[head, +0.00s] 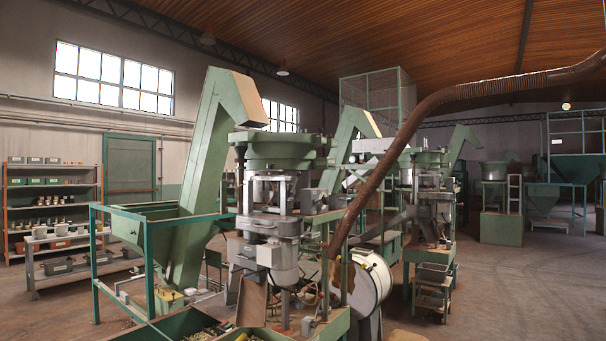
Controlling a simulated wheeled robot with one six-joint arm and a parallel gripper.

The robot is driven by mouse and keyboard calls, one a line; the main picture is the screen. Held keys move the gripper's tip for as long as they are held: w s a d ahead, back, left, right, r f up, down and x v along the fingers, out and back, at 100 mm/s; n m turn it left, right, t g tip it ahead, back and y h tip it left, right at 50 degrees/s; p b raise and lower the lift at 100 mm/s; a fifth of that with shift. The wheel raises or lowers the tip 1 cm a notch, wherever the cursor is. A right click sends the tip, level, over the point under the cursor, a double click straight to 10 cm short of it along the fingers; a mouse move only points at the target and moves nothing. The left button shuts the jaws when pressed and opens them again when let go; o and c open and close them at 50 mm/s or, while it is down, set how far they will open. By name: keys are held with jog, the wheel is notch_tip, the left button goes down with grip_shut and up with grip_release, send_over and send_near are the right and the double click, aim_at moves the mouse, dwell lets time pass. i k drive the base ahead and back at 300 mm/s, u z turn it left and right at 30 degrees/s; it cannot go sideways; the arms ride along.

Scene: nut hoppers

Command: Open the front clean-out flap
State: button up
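I cannot pick out the front clean-out flap for sure. A green hopper (150,222) stands at left centre inside a green frame, with a tall inclined green conveyor (205,165) rising from it. Its lower front is partly behind the frame, and I see no clearly open flap on it. A brown tilted panel (251,301) hangs below the grey machine head at the centre; I cannot tell whether it is a flap or a chute. My gripper is not in view.
A green bin (178,325) with small parts stands at the bottom edge. A white-faced drum (369,284) is right of the central machine (275,215). A brown hose (425,108) arches overhead. Shelves (52,205) line the left wall. Floor at right (520,290) is clear.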

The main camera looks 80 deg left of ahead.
aim_at(331, 162)
jog(key=u, duration=2.05)
jog(key=i, duration=1.85)
jog(key=z, duration=0.05)
